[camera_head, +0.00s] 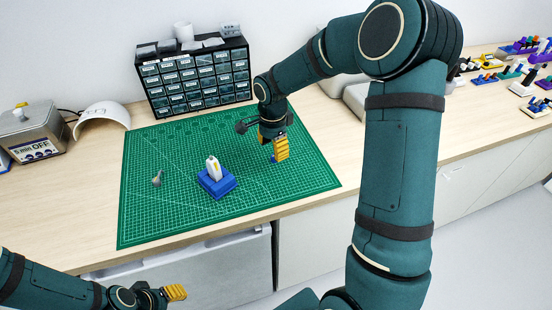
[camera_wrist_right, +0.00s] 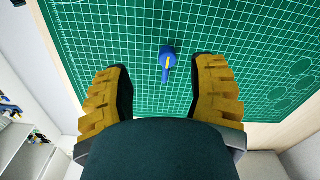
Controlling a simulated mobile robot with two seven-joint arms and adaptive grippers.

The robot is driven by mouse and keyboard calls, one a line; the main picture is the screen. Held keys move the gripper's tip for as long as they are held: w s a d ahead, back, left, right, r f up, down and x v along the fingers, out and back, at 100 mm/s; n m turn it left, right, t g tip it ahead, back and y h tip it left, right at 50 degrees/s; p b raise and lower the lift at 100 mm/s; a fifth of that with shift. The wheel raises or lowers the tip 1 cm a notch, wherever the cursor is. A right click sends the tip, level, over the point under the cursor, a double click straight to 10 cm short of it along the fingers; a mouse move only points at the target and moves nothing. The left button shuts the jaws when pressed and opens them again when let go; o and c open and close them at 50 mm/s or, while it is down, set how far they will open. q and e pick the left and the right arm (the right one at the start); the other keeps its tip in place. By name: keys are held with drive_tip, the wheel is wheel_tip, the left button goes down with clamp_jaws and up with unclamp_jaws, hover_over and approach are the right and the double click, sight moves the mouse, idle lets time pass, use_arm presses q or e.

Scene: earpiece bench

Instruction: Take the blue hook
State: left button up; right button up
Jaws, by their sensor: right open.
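The blue hook (camera_wrist_right: 167,52) lies on the green cutting mat (camera_wrist_right: 280,60) in the right wrist view, with a yellow strip along its narrow end. It sits between the lines of my right gripper's fingers (camera_wrist_right: 160,75), slightly beyond their tips, with nothing gripped. In the head view my right gripper (camera_head: 280,150) hangs over the right part of the mat, and only a small bit of blue (camera_head: 273,160) shows beside its fingers. My left gripper (camera_head: 174,292) is at the bottom left, off the bench front; its opening cannot be made out.
A blue block with a white device (camera_head: 213,168) stands mid-mat, and a small grey earpiece (camera_head: 157,179) lies to its left. A drawer cabinet (camera_head: 195,80) stands behind the mat. A metal box (camera_head: 35,135) and white curved cover (camera_head: 103,111) are at the left.

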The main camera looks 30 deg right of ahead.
drive_tip(key=f, duration=0.3)
drive_tip(key=w+d+f, duration=0.1)
drive_tip(key=f, duration=0.1)
drive_tip(key=shift+f+b, duration=0.15)
drive_tip(key=shift+b, duration=0.2)
clamp_jaws()
